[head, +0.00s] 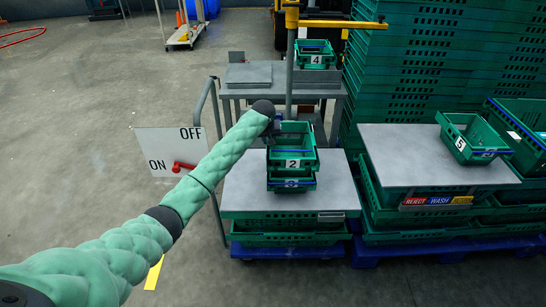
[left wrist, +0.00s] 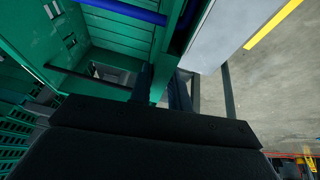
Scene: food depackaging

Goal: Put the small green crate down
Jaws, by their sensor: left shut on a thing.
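A small green crate marked 2 (head: 305,163) is above another small green crate (head: 307,184) on a grey table top (head: 243,195) in the head view. Crate 2 looks upright and sits directly over the lower crate; I cannot tell whether it rests fully on it. My left gripper (head: 272,132) is at the left wall of crate 2 and shut on its rim. In the left wrist view the green crate wall (left wrist: 172,50) runs down between the dark fingers (left wrist: 165,88). The fingertips are partly hidden. My right gripper is not in view.
A crate marked 4 (head: 315,60) stands on a table behind. A crate marked 5 (head: 468,140) stands on the right grey table top (head: 400,160). Tall green crate stacks (head: 400,75) rise at the back right. An ON/OFF sign with red lever (head: 165,150) is left of my arm.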

